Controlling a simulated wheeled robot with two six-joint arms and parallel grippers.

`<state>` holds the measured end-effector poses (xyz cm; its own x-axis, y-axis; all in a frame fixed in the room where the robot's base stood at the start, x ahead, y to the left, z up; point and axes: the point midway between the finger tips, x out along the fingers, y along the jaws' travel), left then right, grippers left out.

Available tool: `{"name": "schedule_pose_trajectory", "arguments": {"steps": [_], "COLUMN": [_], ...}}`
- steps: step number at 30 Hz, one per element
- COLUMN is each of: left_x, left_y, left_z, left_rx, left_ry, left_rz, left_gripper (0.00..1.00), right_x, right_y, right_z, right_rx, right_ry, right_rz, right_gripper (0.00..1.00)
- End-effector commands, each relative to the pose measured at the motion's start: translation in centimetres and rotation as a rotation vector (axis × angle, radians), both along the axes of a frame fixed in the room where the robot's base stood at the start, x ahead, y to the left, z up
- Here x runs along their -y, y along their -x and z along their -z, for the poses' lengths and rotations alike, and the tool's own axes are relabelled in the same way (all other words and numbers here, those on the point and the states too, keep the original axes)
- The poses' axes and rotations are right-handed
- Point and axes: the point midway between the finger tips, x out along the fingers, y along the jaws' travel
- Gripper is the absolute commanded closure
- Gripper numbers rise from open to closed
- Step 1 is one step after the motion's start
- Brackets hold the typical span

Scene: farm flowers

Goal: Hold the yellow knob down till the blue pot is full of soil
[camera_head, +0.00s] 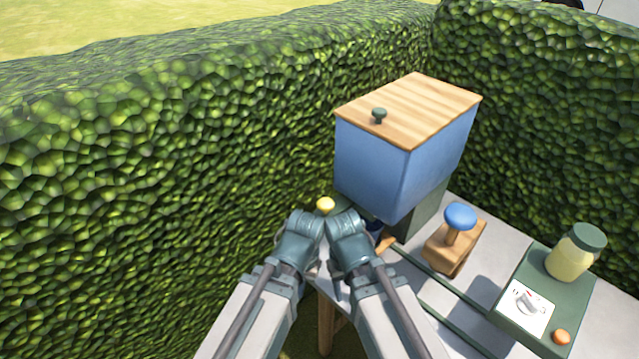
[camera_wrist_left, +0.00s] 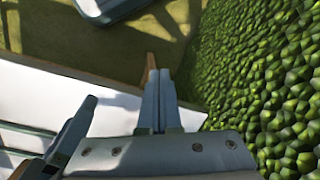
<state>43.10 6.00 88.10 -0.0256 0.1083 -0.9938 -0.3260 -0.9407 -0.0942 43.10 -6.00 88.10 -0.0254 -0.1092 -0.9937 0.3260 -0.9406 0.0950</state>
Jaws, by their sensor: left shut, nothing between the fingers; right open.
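The yellow knob (camera_head: 325,204) shows in the head view at the left side of the blue soil box, just beyond my two wrists. My left gripper (camera_head: 302,238) is just below and left of the knob in the picture. In the left wrist view its fingers (camera_wrist_left: 160,102) are shut with nothing between them. Contact with the knob cannot be seen. My right gripper (camera_head: 349,240) is close beside the left one, open, with its fingertips hidden in the head view. The blue pot is hard to make out; a small dark blue patch (camera_head: 374,226) shows behind my right wrist.
The blue box (camera_head: 385,165) has a wooden lid (camera_head: 420,105). Hedges (camera_head: 150,170) close in the left and back.

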Motion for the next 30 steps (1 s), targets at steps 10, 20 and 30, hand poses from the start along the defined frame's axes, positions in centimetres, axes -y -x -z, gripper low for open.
{"name": "schedule_pose_trajectory", "arguments": {"steps": [10, 20, 30], "left_x": [-0.2, -3.3, -7.4], "left_y": [-0.1, -2.3, -4.8], "left_z": [-0.9, -12.1, -23.6], "left_rx": [0.002, 0.032, 0.076], "left_ry": [0.002, 0.041, 0.086], "left_rz": [-0.006, -0.107, -0.244], "left_gripper": [1.0, 1.0, 1.0], "right_x": [0.0, 0.0, 0.0], "right_y": [0.0, 0.0, 0.0], "right_z": [-0.9, -12.1, -23.7], "right_rx": [0.0, -0.001, -0.003], "right_ry": [0.0, -0.001, -0.002], "right_rz": [0.0, 0.004, 0.009], "right_gripper": [0.5, 0.5, 0.5]}}
